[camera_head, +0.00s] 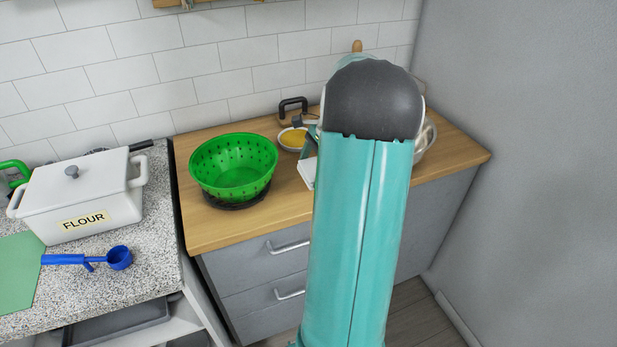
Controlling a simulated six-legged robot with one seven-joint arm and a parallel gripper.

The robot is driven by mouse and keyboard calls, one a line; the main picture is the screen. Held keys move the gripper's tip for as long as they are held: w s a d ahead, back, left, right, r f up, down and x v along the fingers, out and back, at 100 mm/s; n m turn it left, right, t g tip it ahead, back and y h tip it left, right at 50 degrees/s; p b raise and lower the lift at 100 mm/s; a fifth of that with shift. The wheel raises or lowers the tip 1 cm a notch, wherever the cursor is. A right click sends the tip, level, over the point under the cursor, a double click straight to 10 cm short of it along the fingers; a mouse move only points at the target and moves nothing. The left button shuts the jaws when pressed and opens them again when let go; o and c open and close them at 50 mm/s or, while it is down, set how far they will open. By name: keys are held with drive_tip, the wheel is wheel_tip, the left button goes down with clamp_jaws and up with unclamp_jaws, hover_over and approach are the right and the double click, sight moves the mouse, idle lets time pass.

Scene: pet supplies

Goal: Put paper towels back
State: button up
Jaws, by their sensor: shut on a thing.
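My own teal arm with its dark rounded joint rises through the right half of the view and covers much of the wooden counter (262,213). I cannot make out any paper towels for certain. A white flat-edged thing (307,173) shows at the arm's left edge on the counter; I cannot tell what it is. A wooden knob (357,46) shows above the arm, against the wall.
A green colander (233,170) stands on the wooden counter, with a yellow-filled dish (292,139) behind it. A white flour box (82,195) and a blue scoop (118,257) are on the speckled counter (150,262) at left. A grey wall (530,130) bounds the right.

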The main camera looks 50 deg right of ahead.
drive_tip(key=shift+w+d+f, duration=0.15)
drive_tip(key=shift+w+f, duration=0.25)
drive_tip(key=shift+f, duration=0.15)
drive_tip(key=shift+w+d+f, duration=0.15)
drive_tip(key=shift+w+f, duration=0.25)
drive_tip(key=shift+f, duration=1.6)
drive_tip(key=shift+f, duration=0.15)
drive_tip(key=o, duration=0.7)
